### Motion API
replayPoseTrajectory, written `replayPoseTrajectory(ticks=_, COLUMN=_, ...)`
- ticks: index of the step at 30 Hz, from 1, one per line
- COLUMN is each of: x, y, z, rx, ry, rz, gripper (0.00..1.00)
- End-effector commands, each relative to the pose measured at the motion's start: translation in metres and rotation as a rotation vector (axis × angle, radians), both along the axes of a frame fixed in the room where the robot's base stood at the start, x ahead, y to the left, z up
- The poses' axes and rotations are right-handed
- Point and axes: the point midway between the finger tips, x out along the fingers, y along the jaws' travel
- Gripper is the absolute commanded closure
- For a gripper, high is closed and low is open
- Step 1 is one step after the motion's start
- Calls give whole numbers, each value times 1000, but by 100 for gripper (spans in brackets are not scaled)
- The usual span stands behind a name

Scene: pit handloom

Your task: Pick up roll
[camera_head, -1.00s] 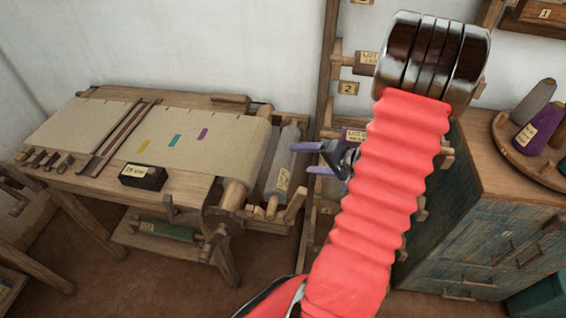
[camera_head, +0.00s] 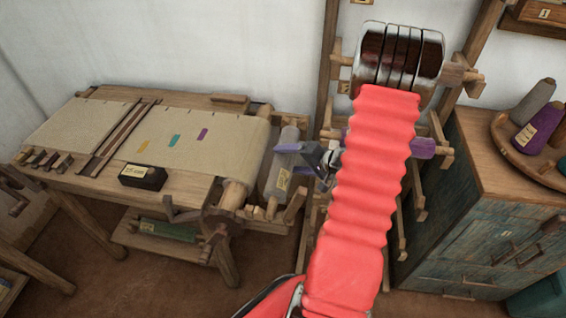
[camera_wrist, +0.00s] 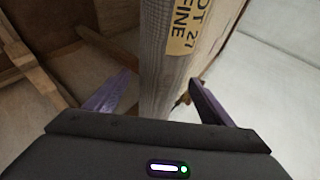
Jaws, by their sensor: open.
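A grey cloth roll (camera_head: 275,186) with a yellowish label lies at the right end of the loom, beyond the wound cloth. In the wrist view a grey woven roll (camera_wrist: 165,60) with a label reading "OT 27 FINE" fills the middle. My gripper (camera_head: 293,159) is open at this roll, coming from its right. In the wrist view its purple fingers (camera_wrist: 158,82) stand on either side of the roll. I cannot tell whether either finger touches it. My own red arm hides part of the rack behind.
The wooden loom (camera_head: 190,185) with beige cloth stands left, with a black box (camera_head: 142,178) on it. A rack with a purple roll (camera_head: 421,148) stands behind my arm. A blue-green cabinet (camera_head: 500,240) stands right. Bare floor lies in front of the loom.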

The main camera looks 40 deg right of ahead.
Motion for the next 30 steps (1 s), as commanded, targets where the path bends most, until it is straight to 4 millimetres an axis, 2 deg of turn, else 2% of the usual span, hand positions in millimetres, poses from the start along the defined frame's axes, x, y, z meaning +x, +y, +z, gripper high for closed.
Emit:
replayPoseTrajectory(ticks=3, x=14, y=3, z=-9, rx=0, ry=1, rz=3, gripper=25)
replayPoseTrajectory(ticks=7, x=21, y=4, z=-13, rx=-1, ry=1, rz=1, gripper=25)
replayPoseTrajectory(ticks=23, x=21, y=4, z=-13, rx=-1, ry=1, rz=0, gripper=25)
replayPoseTrajectory(ticks=30, x=21, y=4, z=-13, rx=-1, ry=0, rz=1, gripper=41)
